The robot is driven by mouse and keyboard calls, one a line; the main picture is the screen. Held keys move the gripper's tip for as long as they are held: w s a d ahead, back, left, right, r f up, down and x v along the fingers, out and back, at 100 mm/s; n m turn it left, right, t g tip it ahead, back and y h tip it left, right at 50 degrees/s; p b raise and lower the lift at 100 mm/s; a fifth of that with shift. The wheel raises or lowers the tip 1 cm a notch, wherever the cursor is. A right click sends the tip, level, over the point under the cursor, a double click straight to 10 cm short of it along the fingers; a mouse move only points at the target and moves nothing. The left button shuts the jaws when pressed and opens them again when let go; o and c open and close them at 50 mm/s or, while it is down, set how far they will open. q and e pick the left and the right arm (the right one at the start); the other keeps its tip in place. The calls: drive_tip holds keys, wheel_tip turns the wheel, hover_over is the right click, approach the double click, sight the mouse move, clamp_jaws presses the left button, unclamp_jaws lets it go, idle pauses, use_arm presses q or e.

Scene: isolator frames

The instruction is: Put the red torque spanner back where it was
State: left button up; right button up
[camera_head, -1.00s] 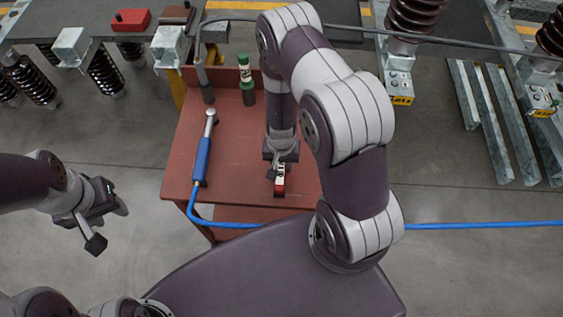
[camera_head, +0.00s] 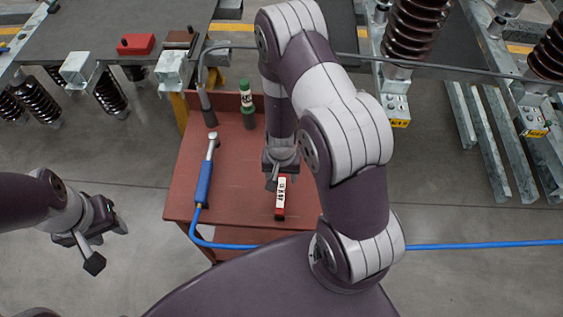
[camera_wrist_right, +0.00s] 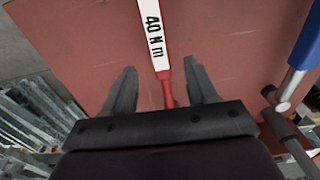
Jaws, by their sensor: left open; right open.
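The red torque spanner (camera_head: 281,198) with a white label lies on the red cart top (camera_head: 245,180), near its front edge. In the right wrist view its label (camera_wrist_right: 152,28) reads "40 N m" and its thin red part (camera_wrist_right: 167,88) runs between my fingers. My right gripper (camera_wrist_right: 163,82) is open, with a finger on each side of the spanner and gaps to both. In the head view the right gripper (camera_head: 277,178) is at the spanner's far end, which it hides. My left gripper (camera_head: 108,246) is open and empty, left of the cart.
A blue-handled spanner (camera_head: 205,178) lies to the left on the cart. A blue hose (camera_head: 450,246) crosses the front. A grey table (camera_head: 95,45) with a red box (camera_head: 136,44) stands behind left.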

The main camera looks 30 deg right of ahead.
use_arm(q)
drive_tip(key=shift+r, duration=0.25)
use_arm(e)
drive_tip(key=s+a+r+n, duration=0.1)
drive_tip(key=s+r+n, duration=0.1)
drive_tip(key=r, duration=0.8)
drive_tip(key=s+a+r+n+t, duration=0.1)
drive_tip(key=s+a+r+n, duration=0.1)
drive_tip(key=r, duration=0.9)
drive_tip(key=s+n, duration=0.1)
drive_tip(key=n, duration=0.1)
drive_tip(key=shift+s+r+n, duration=0.25)
drive_tip(key=shift+n, duration=0.05)
